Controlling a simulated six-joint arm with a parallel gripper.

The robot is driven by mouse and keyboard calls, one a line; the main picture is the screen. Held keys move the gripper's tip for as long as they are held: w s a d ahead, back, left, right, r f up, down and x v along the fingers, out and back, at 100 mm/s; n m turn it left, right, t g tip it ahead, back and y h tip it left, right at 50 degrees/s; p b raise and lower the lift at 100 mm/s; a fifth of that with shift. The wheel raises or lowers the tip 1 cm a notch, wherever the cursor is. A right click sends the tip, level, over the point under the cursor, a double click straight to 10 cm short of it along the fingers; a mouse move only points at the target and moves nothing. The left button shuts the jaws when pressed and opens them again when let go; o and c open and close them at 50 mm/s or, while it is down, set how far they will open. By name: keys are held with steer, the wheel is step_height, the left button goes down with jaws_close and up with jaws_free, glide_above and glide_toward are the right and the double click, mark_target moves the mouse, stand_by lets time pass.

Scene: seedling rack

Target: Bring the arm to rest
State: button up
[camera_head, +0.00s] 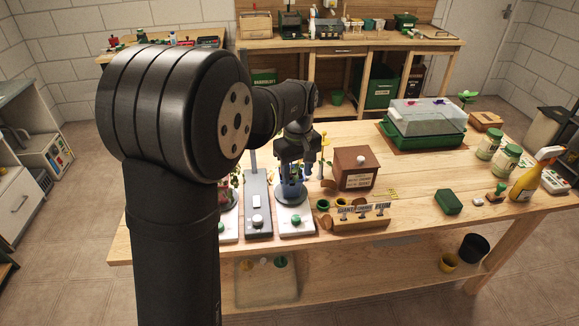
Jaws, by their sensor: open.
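My arm reaches over the wooden workbench (410,205) from the left foreground, its large dark joint filling the left of the view. The gripper is open. Its fingertips are small and dark here, and I cannot tell whether they touch anything. Part of the bench's left side is hidden behind my arm.
A grey panel (257,195) stands beside the white base. A brown box (354,168) and a wooden block with small labels (360,215) are to the right. A green tray with a clear lid (425,121) is farther back. Jars (488,144) and a yellow spray bottle (527,182) stand at the right.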

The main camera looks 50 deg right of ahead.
mark_target(296, 217)
stand_by(0.3)
step_height(296, 217, down, 18)
steer(key=shift+r, duration=0.25)
stand_by(0.3)
